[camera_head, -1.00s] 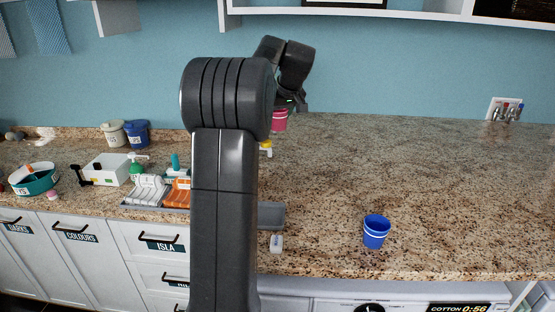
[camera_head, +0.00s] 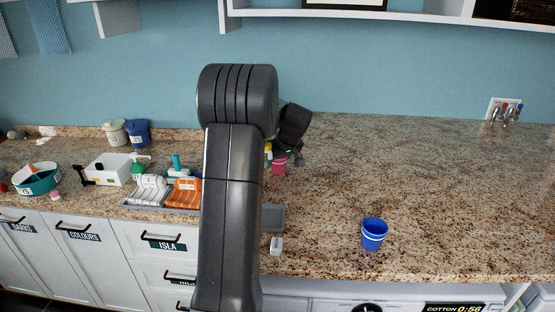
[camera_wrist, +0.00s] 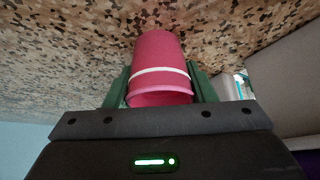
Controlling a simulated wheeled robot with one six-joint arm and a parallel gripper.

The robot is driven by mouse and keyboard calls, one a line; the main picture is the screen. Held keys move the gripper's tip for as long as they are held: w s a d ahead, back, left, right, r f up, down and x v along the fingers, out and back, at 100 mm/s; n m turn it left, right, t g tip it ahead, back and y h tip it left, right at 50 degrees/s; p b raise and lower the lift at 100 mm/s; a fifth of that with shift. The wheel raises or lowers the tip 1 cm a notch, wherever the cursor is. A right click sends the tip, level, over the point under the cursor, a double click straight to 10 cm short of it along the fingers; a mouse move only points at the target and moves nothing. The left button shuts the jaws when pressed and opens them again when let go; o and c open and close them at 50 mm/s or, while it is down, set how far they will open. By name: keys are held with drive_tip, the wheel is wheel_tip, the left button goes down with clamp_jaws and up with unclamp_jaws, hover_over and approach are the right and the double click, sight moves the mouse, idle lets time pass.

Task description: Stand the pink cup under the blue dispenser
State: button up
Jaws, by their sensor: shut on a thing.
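The pink cup (camera_head: 279,165) is in my gripper (camera_head: 290,157), low over the counter just right of my arm in the head view. In the wrist view, the green fingers of my gripper (camera_wrist: 160,90) are shut on both sides of the pink cup (camera_wrist: 158,60). A white band runs round it near its wider end. I cannot tell whether its base touches the counter. I cannot surely pick out the blue dispenser. A small yellow thing (camera_head: 268,150) shows partly behind my arm, close to the cup.
A blue cup (camera_head: 374,234) stands near the counter's front edge. A small white block (camera_head: 276,245) lies to its left. A grey tray (camera_head: 272,218) with racks is partly behind my arm. The counter's right half is mostly clear.

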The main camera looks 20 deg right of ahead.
drive_tip(key=o, duration=1)
drive_tip(key=shift+c, duration=0.2)
drive_tip(key=b+v, duration=0.2)
drive_tip(key=v, duration=1)
drive_tip(key=shift+b, duration=0.3)
drive_tip(key=shift+r, duration=0.1)
